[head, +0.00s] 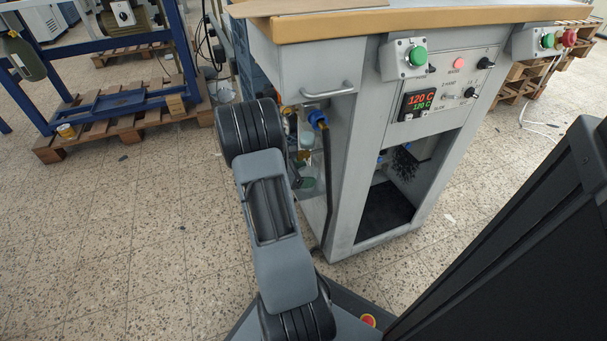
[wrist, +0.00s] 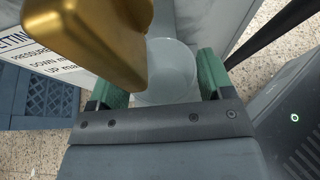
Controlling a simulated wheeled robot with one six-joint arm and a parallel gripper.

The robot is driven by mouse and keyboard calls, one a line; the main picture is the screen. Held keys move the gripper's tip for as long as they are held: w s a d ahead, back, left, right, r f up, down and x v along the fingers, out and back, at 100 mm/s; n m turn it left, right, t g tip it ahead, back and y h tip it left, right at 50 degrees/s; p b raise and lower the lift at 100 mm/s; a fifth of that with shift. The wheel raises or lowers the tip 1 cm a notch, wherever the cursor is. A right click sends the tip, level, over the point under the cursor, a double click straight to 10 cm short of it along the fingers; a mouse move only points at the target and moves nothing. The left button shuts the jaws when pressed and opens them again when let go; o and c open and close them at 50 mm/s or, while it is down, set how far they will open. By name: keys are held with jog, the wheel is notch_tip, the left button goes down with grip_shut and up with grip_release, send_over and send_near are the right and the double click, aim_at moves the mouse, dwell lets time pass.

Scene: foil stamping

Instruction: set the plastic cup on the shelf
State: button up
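In the wrist view the plastic cup (wrist: 170,72) is translucent white. It sits between the two green fingers of my gripper (wrist: 166,86), with both fingers against its sides. The cup's far part is partly covered by a gold-coloured piece at the upper left. No surface can be surely told as the shelf.
A rounded gold part (wrist: 90,35) is very close to the wrist camera. A printed sign (wrist: 45,52) and a blue crate (wrist: 40,95) are at the left. The machine has a tan top (head: 420,20) and a green button (head: 418,56). Pallets (head: 130,125) stand back left.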

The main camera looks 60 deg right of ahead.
jog(key=o, duration=0.3)
jog(key=shift+o, duration=0.2)
jog(key=shift+r, duration=0.1)
jog(key=shift+r, duration=0.2)
jog(key=p+v, duration=0.4)
jog(key=v, duration=0.7)
jog(key=s+a+r+m+t+y, duration=0.1)
jog(key=a+r+m+t+y, duration=0.2)
jog(key=a, duration=0.7)
jog(key=s+a+r+m+t+y, duration=0.1)
jog(key=a+r+m+t+y, duration=0.3)
jog(key=a, duration=0.6)
jog(key=s+a+r+m+t+y, duration=0.1)
jog(key=a+r+m+t+y, duration=0.2)
jog(key=a, duration=0.7)
jog(key=shift+s+a+r+m+t+y, duration=0.3)
jog(key=shift+r+t+y, duration=0.1)
jog(key=shift+r+t, duration=0.15)
jog(key=shift+p, duration=0.3)
